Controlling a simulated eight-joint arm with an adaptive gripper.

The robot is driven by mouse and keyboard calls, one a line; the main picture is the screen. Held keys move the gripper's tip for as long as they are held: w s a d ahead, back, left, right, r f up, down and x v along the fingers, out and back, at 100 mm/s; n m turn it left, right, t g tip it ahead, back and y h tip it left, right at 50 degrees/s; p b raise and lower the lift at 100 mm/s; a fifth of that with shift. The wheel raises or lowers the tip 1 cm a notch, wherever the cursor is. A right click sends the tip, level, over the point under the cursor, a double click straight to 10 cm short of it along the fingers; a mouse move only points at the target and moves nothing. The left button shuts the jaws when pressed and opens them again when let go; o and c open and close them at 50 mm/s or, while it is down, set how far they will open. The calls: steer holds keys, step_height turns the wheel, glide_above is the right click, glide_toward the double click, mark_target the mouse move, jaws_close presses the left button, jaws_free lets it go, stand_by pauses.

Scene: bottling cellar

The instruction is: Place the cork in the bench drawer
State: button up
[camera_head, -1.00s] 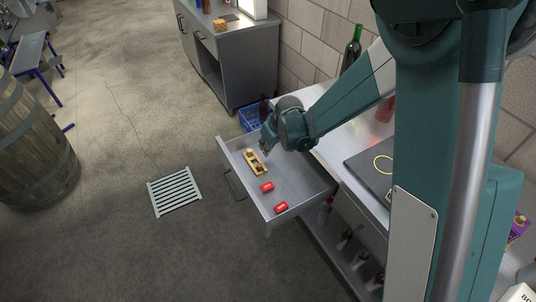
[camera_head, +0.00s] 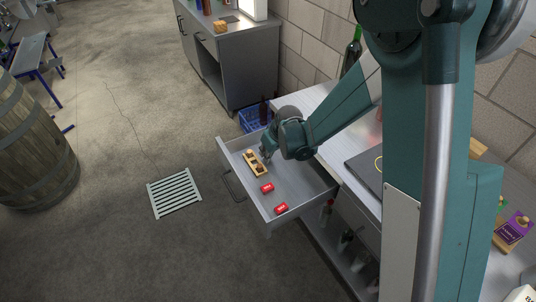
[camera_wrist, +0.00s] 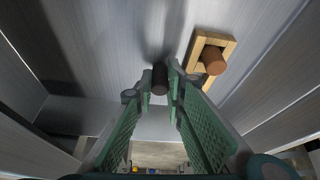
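A dark cylinder that looks like the cork (camera_wrist: 160,79) sits between the two fingertips in the wrist view, in shadow. My gripper (camera_head: 266,153) is inside the open bench drawer (camera_head: 298,184), close to the drawer's back-left part. In the wrist view my gripper (camera_wrist: 161,84) has its green fingers close on both sides of the cork. The drawer's grey floor (camera_wrist: 105,45) lies beneath the fingertips. I cannot tell whether the cork touches the floor. In the head view the cork is too small or hidden to make out.
Two red items, one nearer the middle (camera_head: 267,188) and one nearer the front (camera_head: 281,208), lie apart. Drawer floor around them is bare.

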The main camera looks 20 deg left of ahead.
steer(key=shift+f, duration=0.15)
steer(key=o, duration=0.3)
steer(key=shift+p+v, duration=1.35)
steer(key=shift+v, duration=4.8)
